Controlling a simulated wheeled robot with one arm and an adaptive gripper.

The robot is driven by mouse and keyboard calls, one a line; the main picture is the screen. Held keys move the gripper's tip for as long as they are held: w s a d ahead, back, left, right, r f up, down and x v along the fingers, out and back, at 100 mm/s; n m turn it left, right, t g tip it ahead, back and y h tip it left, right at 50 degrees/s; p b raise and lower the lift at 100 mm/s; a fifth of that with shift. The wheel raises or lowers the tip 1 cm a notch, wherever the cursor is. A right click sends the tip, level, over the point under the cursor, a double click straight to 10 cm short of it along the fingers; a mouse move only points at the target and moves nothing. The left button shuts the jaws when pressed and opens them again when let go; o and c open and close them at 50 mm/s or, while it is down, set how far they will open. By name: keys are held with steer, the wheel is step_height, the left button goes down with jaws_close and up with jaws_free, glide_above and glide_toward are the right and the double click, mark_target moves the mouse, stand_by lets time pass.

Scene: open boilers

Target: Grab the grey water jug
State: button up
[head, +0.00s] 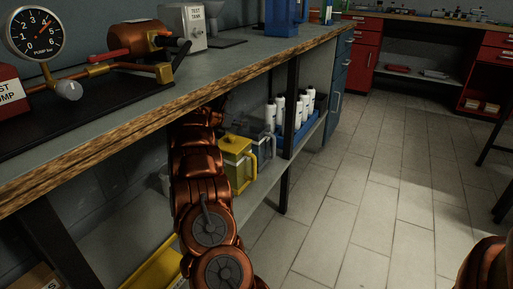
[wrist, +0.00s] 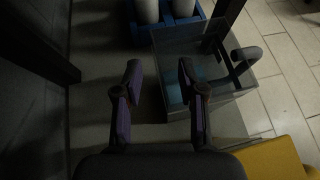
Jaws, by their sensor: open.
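The grey water jug (head: 262,138) stands on the lower shelf of the bench, behind the yellow jug. In the wrist view the grey jug (wrist: 215,80) is see-through and box-shaped, with its grey handle on the right side. My gripper (wrist: 158,72) is open with nothing between its fingers. Its right finger overlaps the left part of the jug in the picture; I cannot tell whether they touch. The left finger is left of the jug, over bare shelf. In the head view my arm reaches under the bench top and its end is mostly hidden.
A yellow jug (head: 238,162) stands nearer than the grey one. A blue tray (head: 303,133) with several white bottles is just beyond it. The bench top (head: 235,60) overhangs the lower shelf, and a dark post (head: 288,150) stands at its front. The tiled floor to the right is clear.

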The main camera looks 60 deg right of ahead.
steer(key=shift+w+p+x, duration=0.2)
steer(key=shift+p+x, duration=0.6)
steer(key=shift+x, duration=0.5)
steer(key=shift+w+p+x, duration=0.2)
steer(key=shift+p+x, duration=0.55)
steer(key=shift+x, duration=0.55)
steer(key=shift+s, duration=0.1)
steer(key=shift+c, duration=0.2)
jaws_close()
